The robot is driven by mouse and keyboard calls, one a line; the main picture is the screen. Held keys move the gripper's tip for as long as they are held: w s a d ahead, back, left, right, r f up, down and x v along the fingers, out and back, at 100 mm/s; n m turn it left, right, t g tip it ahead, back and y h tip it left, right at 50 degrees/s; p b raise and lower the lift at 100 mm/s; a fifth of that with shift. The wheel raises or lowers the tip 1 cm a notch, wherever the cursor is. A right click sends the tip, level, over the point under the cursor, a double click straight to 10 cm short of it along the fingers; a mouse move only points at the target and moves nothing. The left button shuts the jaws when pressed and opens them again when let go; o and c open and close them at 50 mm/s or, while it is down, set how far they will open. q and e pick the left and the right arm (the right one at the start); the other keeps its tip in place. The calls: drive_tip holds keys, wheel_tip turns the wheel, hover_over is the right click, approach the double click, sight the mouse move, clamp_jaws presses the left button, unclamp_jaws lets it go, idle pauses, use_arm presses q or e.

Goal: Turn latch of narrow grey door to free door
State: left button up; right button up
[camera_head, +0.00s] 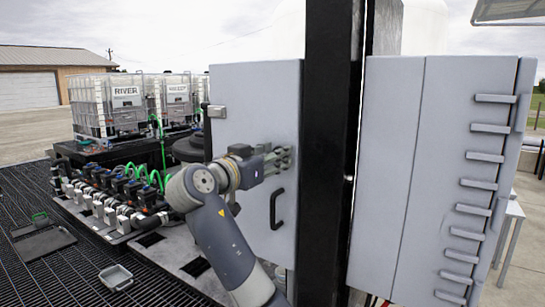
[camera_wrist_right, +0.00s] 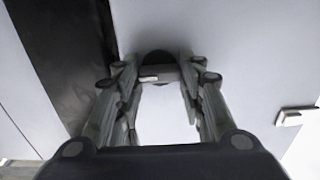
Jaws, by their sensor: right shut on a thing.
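The narrow grey door (camera_head: 250,95) stands upright left of a black post, closed as far as I can see. A black pull handle (camera_head: 276,208) is on it, below my gripper. My right gripper (camera_head: 284,158) is at the door face near its post-side edge. In the right wrist view my gripper (camera_wrist_right: 160,80) is shut on the latch (camera_wrist_right: 158,73), a small grey piece with a dark round base, between the fingertips. The latch is hidden by the fingers in the head view, and its turn angle is hard to tell. My left gripper is not in view.
The black post (camera_head: 330,130) stands close right of the door. Beyond it is a wider grey cabinet (camera_head: 390,170) with several hinges. A hinge (camera_head: 217,111) is at the door's left edge. Hoses and a manifold (camera_head: 115,195) lie left, with a small grey tray (camera_head: 116,277) on the grating.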

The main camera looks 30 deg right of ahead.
drive_tip(key=shift+f+b, duration=0.15)
drive_tip(key=shift+b, duration=0.45)
drive_tip(key=m+b, duration=0.7)
drive_tip(key=b, duration=0.3)
drive_tip(key=shift+s+f, duration=0.1)
drive_tip(key=m+b, duration=0.2)
drive_tip(key=m, duration=0.2)
drive_tip(key=shift+m+b, duration=0.35)
drive_tip(key=shift+m, duration=0.05)
drive_tip(key=m+b, duration=0.1)
drive_tip(key=m, duration=0.1)
drive_tip(key=shift+m, duration=0.3)
drive_tip(key=shift+m+b, duration=0.3)
drive_tip(key=shift+m, duration=1.6)
drive_tip(key=o, duration=1.1)
drive_tip(key=shift+d, duration=0.1)
